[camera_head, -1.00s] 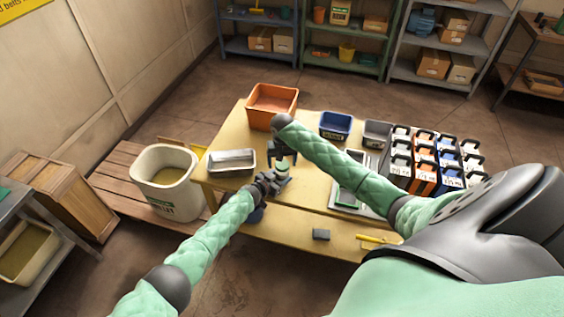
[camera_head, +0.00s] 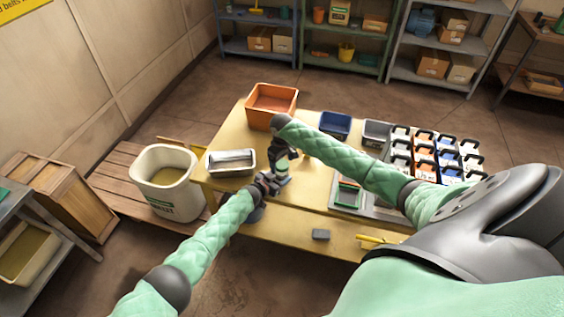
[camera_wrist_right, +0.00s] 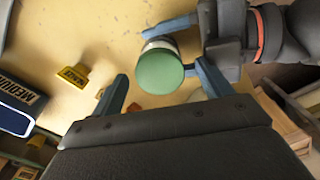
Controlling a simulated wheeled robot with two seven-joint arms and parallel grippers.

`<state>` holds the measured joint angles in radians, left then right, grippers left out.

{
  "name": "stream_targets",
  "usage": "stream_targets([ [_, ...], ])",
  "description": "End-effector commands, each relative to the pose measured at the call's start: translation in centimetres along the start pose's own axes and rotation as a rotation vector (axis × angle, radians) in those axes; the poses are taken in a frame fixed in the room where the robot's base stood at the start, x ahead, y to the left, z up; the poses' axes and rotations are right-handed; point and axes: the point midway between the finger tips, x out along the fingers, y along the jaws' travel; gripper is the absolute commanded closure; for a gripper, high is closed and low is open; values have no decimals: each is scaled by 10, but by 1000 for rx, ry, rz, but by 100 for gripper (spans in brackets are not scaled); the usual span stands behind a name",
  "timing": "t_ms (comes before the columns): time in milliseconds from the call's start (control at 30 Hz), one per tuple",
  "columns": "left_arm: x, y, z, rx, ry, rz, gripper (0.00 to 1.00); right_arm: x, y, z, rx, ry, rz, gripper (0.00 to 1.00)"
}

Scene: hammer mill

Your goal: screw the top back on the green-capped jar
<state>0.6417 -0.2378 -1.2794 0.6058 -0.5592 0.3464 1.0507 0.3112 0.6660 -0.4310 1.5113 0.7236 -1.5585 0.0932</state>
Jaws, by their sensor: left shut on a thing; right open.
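The green cap (camera_wrist_right: 159,72) shows from above in the right wrist view, on top of the jar (camera_wrist_right: 157,45), of which only a pale rim shows. I cannot tell whether the cap is screwed tight. My left gripper (camera_head: 277,181) is shut on the jar, coming from the left; in the right wrist view it reaches in from the upper right. My right gripper (camera_wrist_right: 161,72) is open, its fingers on either side of the cap with a clear gap at the left.
A metal tin (camera_head: 231,171) and an orange bin (camera_head: 271,101) stand on the wooden table (camera_head: 300,210) near the grippers. A blue bin (camera_head: 335,124), a grey bin (camera_head: 377,132) and a rack of handled boxes (camera_head: 430,160) are to the right. A yellow stamp-like block (camera_wrist_right: 73,76) lies nearby.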

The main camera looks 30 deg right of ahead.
Motion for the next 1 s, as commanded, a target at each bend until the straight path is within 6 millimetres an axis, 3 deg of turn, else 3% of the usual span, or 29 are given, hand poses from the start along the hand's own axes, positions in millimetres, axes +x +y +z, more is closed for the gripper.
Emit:
stream_targets([
  [633,0,0,0,0,0,0,61,-1,1,-1,-487,0,1,22],
  [1000,0,0,0,0,0,0,61,0,0,-1,-536,0,-1,22],
])
